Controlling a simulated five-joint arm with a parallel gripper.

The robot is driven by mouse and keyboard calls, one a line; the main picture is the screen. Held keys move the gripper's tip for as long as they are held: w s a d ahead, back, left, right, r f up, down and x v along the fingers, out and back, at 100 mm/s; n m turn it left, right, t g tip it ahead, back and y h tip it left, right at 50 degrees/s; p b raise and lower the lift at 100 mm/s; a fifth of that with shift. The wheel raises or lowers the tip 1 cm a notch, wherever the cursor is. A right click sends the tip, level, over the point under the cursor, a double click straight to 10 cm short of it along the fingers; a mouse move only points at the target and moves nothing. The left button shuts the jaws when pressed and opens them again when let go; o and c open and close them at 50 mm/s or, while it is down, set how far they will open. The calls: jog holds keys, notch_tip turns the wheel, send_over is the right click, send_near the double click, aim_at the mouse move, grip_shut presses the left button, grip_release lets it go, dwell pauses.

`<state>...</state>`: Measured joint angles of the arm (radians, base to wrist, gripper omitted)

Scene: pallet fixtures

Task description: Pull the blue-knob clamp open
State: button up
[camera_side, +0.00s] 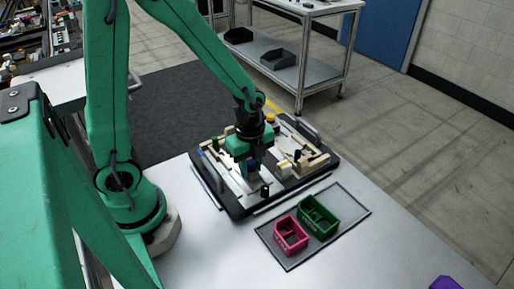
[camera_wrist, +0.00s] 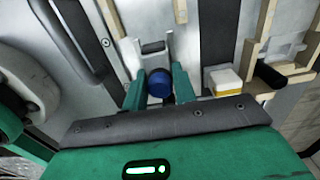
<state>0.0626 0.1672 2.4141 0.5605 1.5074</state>
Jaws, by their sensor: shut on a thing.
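The blue knob (camera_wrist: 159,83) of the clamp sits between the two green fingers of my gripper (camera_wrist: 160,90) in the wrist view. My gripper is shut on the knob. In the side view my gripper (camera_side: 254,166) is down over the pallet (camera_side: 238,213), and a bit of blue shows at its fingers. A dark block and pale strips lie just beyond the knob in the wrist view. Whether the clamp is open or closed cannot be told.
A dark handle (camera_wrist: 75,40) lies left. A pink bin (camera_side: 291,235) and a green bin (camera_side: 318,216) stand on a tray in front of the pallet.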

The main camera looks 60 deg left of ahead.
jog(key=shift+d, duration=1)
jog(key=o, duration=0.8)
jog(key=shift+c, duration=0.2)
jog(key=shift+r, duration=0.1)
notch_tip(320, 180, up, 8)
dwell(0.6)
jog(key=shift+o, duration=0.2)
dwell(0.3)
